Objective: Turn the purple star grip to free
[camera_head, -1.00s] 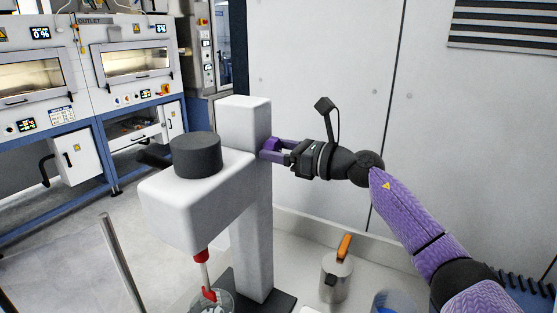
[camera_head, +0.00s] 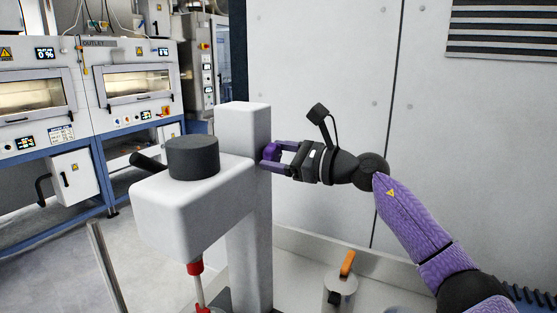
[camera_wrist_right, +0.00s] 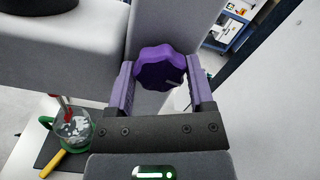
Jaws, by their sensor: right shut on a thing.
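The purple star grip (camera_wrist_right: 158,66) sits on the right side of the white stand's upright column (camera_head: 246,122). In the right wrist view its lobed face is between the two fingers, and a short light mark shows near its lower edge. My right gripper (camera_head: 281,153) is shut on the star grip, one finger on each side of it. In the head view the grip (camera_head: 270,153) is partly hidden by the fingers. The stand carries a white head with a dark round cap (camera_head: 194,157) on top. My left gripper is not in view.
A glass beaker (camera_wrist_right: 74,127) stands below the stirrer head. A metal pot (camera_head: 337,289) with an orange handle stands right of the column. A pale wall (camera_head: 320,60) is behind my right arm. Ovens (camera_head: 137,80) stand at the back left. A grey rod rises at left.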

